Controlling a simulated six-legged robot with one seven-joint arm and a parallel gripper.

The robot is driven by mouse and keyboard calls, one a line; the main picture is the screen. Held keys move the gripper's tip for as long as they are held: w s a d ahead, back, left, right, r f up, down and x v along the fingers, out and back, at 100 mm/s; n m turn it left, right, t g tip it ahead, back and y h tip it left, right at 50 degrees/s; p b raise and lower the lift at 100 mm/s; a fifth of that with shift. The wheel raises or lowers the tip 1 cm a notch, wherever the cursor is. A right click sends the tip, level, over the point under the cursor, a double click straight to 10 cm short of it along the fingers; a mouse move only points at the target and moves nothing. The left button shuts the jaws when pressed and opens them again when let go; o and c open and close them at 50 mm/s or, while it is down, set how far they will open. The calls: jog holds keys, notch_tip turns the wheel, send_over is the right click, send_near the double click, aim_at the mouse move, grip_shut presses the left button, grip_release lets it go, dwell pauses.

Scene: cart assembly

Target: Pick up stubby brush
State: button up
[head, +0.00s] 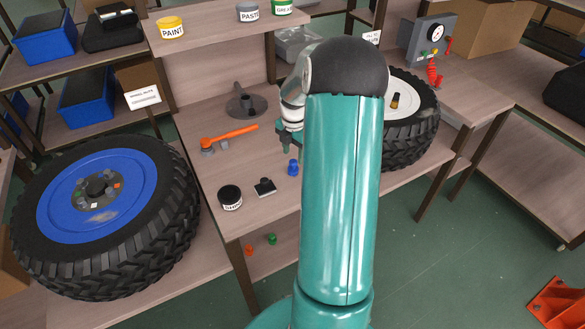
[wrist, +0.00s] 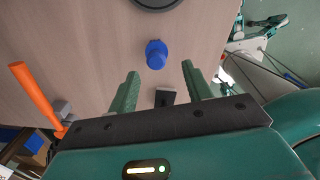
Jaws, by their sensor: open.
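A small black block with a short raised part (head: 265,187), which looks like the stubby brush, lies on the wooden workbench top (head: 232,168). In the wrist view the dark piece (wrist: 165,97) shows between my fingers, partly hidden by the gripper body. My gripper (head: 288,146) is open and empty, above the bench. In the wrist view its two green fingers (wrist: 160,70) are spread apart. A blue knob-like piece (head: 293,167) stands to the right of the black block. In the wrist view the blue piece (wrist: 155,53) is just beyond the fingertips.
An orange-handled tool (head: 230,138) and a dark round-based piece (head: 243,105) lie behind; a black tin (head: 230,197) stands left of the block. Large wheels flank the bench, one blue-rimmed (head: 97,220), one white-rimmed (head: 412,125). A shelf with paint tins (head: 171,28) rises behind.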

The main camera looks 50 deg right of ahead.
aim_at(293, 161)
jog(key=f, duration=0.5)
jog(key=shift+w+d+f, duration=0.1)
jog(key=shift+w+f, duration=0.05)
jog(key=shift+w, duration=0.05)
jog(key=shift+c, duration=0.2)
jog(key=c, duration=1)
